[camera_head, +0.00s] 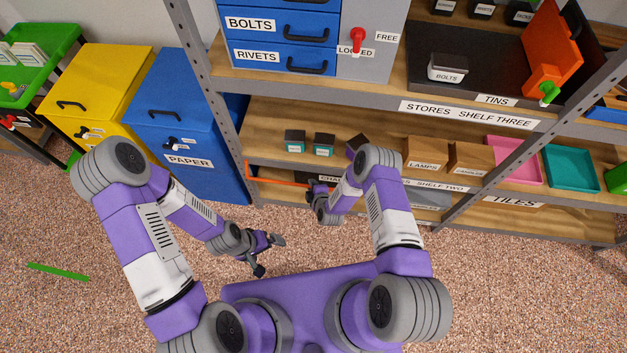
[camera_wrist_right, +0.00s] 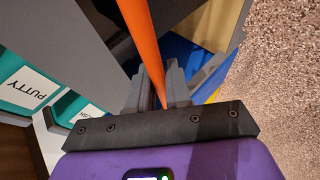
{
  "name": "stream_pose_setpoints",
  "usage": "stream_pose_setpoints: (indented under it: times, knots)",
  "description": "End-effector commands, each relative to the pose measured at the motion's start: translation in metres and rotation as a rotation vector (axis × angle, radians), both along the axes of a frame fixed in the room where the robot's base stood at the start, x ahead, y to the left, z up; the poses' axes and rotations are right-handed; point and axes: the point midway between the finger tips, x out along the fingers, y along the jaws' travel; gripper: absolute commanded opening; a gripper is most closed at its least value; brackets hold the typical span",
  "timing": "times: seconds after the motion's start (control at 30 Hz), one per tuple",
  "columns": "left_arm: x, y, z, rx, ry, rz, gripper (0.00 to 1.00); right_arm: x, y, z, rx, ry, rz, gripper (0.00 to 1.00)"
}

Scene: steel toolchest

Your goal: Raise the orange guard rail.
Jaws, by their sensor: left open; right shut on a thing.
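The orange guard rail (camera_head: 278,182) runs low along the front left of shelf two, with a short upright piece at its left end. My right gripper (camera_head: 313,186) is at the rail's visible right end in the head view. In the right wrist view, the orange bar (camera_wrist_right: 144,40) passes between the two grey fingers (camera_wrist_right: 158,90), which are shut on it. My right arm and gripper hide the rail further right. My left gripper (camera_head: 269,256) is open and empty, above the floor in front of the shelves.
Small teal-labelled tins (camera_head: 295,141) stand on shelf two behind the rail; one reads PUTTY (camera_wrist_right: 28,88) in the wrist view. A blue PAPER bin (camera_head: 180,120) is left of the shelves. A green strip (camera_head: 58,271) lies on open floor.

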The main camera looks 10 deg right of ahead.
Motion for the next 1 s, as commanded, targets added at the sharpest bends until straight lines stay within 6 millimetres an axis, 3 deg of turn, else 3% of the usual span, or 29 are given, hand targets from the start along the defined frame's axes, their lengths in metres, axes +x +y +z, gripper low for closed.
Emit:
stream_pose_setpoints:
  times: [0.37, 0.83, 0.87, 0.9, 1.0]
  knots:
    - [-0.0001, 0.0000, 0.0124, 0.000, 0.000, 0.000, 1.00, -0.0074, 0.0040, 0.0088, 0.047, 0.136, 0.002, 0.00]
    - [-0.0001, 0.0000, 0.0129, 0.000, 0.000, 0.000, 1.00, -0.0085, 0.0045, 0.0087, 0.053, 0.152, 0.002, 0.00]
    - [-0.0001, 0.0000, 0.0129, 0.000, 0.000, 0.000, 1.00, -0.0084, 0.0045, 0.0086, 0.053, 0.152, 0.002, 0.20]
    - [-0.0001, 0.0000, 0.0129, 0.000, 0.000, 0.000, 1.00, -0.0085, 0.0046, 0.0087, 0.053, 0.152, 0.002, 0.25]
    - [-0.0001, 0.0000, 0.0129, 0.000, 0.000, 0.000, 1.00, -0.0088, 0.0044, 0.0083, 0.053, 0.153, 0.001, 0.25]
